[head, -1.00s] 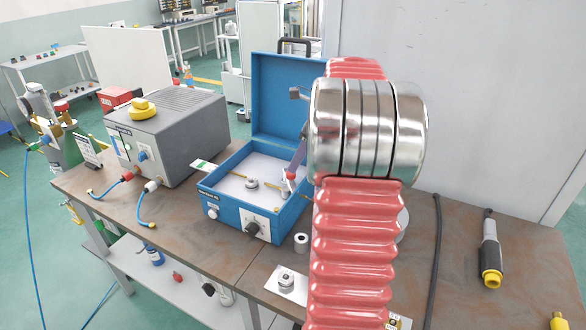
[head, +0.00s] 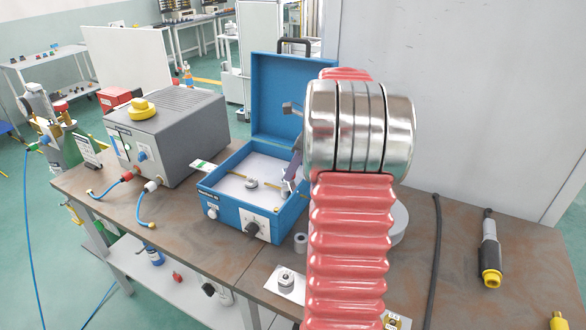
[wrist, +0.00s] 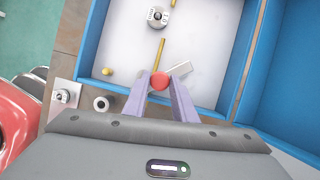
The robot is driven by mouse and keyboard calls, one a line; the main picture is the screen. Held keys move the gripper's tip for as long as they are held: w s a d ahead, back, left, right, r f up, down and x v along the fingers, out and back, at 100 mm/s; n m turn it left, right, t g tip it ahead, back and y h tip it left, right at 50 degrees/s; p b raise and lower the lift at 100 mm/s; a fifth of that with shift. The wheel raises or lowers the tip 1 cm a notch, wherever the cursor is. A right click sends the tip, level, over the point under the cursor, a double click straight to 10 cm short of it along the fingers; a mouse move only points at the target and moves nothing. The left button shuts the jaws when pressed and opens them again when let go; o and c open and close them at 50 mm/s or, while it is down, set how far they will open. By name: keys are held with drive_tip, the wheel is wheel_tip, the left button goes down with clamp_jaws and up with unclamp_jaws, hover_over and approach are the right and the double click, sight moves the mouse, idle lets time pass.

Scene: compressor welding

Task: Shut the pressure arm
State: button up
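The blue case (head: 235,222) stands open on the bench, its lid raised at the back. In the wrist view, a red knob (wrist: 160,81) shows at the end of a brass rod (wrist: 160,55), with a small pale metal bar (wrist: 181,69) beside it. A round metal piece (wrist: 158,17) sits on the white panel further along the rod. My gripper (wrist: 159,88) is low over the case's right side. Its two purple fingers are apart, one on each side of the knob; whether they touch it I cannot tell. My arm hides part of the case's right side in the head view.
A grey machine (head: 180,135) with a yellow knob stands left of the case. A small metal part on a white plate (head: 286,284) and a ring (head: 300,243) lie in front. A dark cable and a yellow-tipped tool (head: 490,255) lie at right. The raised lid (wrist: 290,90) is close to my gripper.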

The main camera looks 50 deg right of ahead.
clamp_jaws()
drive_tip(key=shift+d, duration=0.1)
idle(0.3)
drive_tip(key=shift+r, duration=0.1)
